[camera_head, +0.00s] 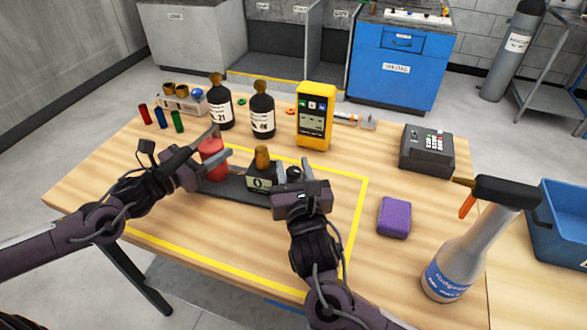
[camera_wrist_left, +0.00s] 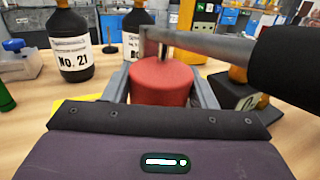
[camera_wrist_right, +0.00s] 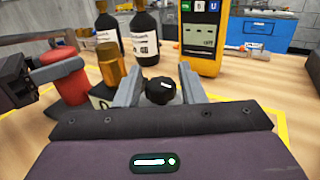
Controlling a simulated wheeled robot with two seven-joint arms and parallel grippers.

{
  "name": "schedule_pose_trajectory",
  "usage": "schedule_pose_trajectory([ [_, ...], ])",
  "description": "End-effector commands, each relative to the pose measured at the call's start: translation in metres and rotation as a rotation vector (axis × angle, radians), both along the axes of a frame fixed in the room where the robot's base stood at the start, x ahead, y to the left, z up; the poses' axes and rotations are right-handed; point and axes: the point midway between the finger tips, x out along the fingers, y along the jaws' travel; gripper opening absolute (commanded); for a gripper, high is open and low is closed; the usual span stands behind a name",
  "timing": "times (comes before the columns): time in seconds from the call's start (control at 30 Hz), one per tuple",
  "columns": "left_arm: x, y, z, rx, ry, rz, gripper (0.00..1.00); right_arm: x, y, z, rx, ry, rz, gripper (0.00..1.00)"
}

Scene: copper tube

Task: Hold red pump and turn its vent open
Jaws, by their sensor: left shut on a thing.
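The red pump (camera_head: 213,158) stands on a dark base (camera_head: 232,188) on the table, with a grey lever (camera_wrist_left: 205,43) over its top. My left gripper (camera_head: 205,172) is shut on the red body; the left wrist view shows a finger on each side of the red body (camera_wrist_left: 162,82).
An amber-topped block marked 0 (camera_head: 262,180) stands between pump and knob. Two dark bottles (camera_head: 219,108) (camera_head: 262,115) and a yellow meter (camera_head: 315,118) stand behind. A purple block (camera_head: 394,217) and a spray bottle (camera_head: 455,262) are to the right. Yellow tape (camera_head: 355,220) frames the area.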

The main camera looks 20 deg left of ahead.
Motion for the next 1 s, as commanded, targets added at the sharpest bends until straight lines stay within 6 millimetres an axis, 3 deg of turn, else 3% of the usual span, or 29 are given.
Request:
schedule_pose_trajectory([
  [0.03,0.0001,-0.0003,0.0006,0.000,-0.001,-0.001,0.00,-0.0001,0.0000,-0.0001,0.000,0.000,0.000,0.30],
  [0.23,0.0001,-0.0003,0.0006,0.000,-0.001,-0.001,0.00,-0.0002,-0.0002,-0.0002,0.000,0.000,0.000,0.05],
  [0.73,0.0000,-0.0004,0.0007,0.000,-0.001,-0.001,0.00,0.0008,-0.0006,0.0015,-0.002,-0.007,0.239,0.05],
  [1.0,0.0000,-0.0004,0.0008,0.000,-0.001,-0.001,0.00,-0.0006,0.0004,0.0006,0.001,0.000,0.273,0.05],
])
